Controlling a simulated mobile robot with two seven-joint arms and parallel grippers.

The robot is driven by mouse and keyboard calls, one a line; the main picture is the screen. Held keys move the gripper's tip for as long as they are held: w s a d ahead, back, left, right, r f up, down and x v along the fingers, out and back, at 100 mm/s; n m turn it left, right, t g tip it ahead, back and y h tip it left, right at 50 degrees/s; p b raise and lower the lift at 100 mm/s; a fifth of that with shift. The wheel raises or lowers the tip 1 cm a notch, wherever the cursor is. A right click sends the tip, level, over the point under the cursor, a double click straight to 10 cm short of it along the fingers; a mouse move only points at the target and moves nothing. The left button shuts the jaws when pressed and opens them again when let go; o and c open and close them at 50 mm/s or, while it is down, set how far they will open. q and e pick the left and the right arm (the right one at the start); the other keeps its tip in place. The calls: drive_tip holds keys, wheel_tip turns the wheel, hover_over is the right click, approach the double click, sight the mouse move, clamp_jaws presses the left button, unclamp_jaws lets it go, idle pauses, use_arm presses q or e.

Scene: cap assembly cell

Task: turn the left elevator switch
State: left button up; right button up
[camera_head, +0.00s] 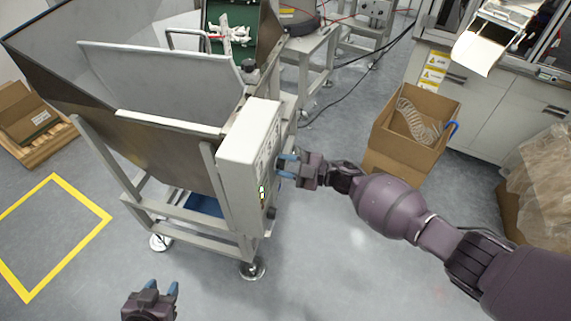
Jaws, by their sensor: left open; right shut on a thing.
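The elevator's control box (247,143) is a white panel on the side of the metal hopper (165,150). Its front faces right and is seen at a steep angle. Small switches show on it, but I cannot tell them apart. My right gripper (286,166) is at the box's front face, its blue fingers shut on a small part there, most likely a switch; the fingers and the angle hide it. My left gripper (162,290) is at the bottom of the picture, low and away from the box, with its blue fingers apart and empty.
A cardboard box (390,149) with clear coiled material stands on the right, behind my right arm. A yellow floor marking (85,242) is at left. A cable lies on the floor behind. Floor in front is clear.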

drive_tip(key=o, duration=0.9)
drive_tip(key=v, duration=1)
drive_tip(key=shift+s+d, duration=0.1)
drive_tip(key=shift+d, duration=0.3)
